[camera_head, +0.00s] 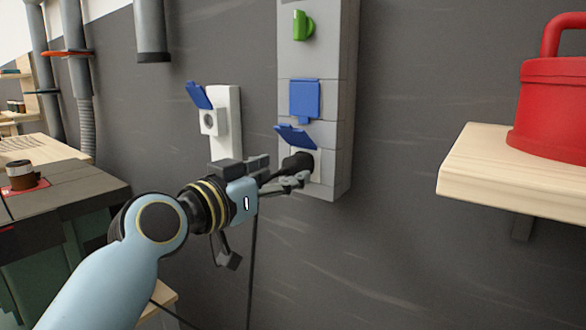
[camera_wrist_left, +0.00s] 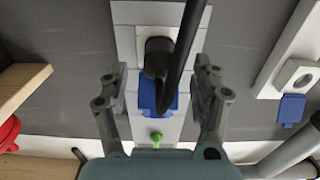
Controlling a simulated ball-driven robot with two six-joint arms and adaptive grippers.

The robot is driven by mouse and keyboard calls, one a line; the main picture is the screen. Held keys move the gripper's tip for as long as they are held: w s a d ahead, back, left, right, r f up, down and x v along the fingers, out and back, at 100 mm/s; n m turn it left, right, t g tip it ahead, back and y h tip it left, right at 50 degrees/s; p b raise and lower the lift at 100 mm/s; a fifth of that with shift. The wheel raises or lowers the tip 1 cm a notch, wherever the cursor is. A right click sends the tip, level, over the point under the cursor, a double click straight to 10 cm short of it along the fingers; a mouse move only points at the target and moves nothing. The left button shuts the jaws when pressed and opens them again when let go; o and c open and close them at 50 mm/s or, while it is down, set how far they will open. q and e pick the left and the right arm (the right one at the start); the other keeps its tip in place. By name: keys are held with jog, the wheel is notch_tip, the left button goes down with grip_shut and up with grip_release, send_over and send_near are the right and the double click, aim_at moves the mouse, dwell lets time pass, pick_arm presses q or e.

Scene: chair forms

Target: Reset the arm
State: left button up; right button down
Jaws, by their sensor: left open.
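My left arm reaches in from the lower left of the head view, and my left gripper (camera_head: 280,173) is at the wall outlet panel (camera_head: 338,110). A black plug (camera_head: 297,161) sits at the panel's lower socket, under a raised blue cover. In the left wrist view the gripper's two fingers are spread apart, with the black plug (camera_wrist_left: 157,52) and its cable between them, and a gap shows on each side. The cable hangs down below the gripper in the head view. My right gripper is not in view.
A second white outlet (camera_head: 222,148) with a raised blue cover is left of the panel. A green switch (camera_head: 302,25) is above. A wooden shelf (camera_head: 490,185) with a red canister (camera_head: 552,105) juts out at right. A workbench (camera_head: 70,190) stands at left.

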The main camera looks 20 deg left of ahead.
pick_arm(q)
jog(key=v, duration=0.7)
jog(key=s+a+f+n+g+y, duration=0.1)
jog(key=s+a+f+g, duration=0.15)
jog(key=f, duration=1.05)
jog(key=s+a+f+n+g+y, duration=0.1)
jog(key=s+a+f+g+y, duration=0.2)
jog(key=f, duration=1.1)
jog(key=s+a+f+n+g, duration=0.1)
jog(key=s+f+g, duration=0.25)
jog(key=f, duration=0.95)
jog(key=s+a+f+g+y, duration=0.2)
jog(key=s+a+f+g, duration=0.1)
jog(key=s+f, duration=1.2)
jog(key=s+f+g, duration=0.1)
jog(key=s+f, duration=0.1)
jog(key=s, duration=0.5)
jog(key=s+a+f+g, duration=0.1)
jog(key=s+f, duration=0.2)
jog(key=s, duration=0.5)
jog(key=s+a+f+g+y, duration=0.1)
jog(key=s+f+g, duration=0.1)
jog(key=s, duration=0.6)
jog(key=shift+a+f+n, duration=0.25)
jog(key=shift+f+n, duration=0.05)
jog(key=shift+f, duration=0.05)
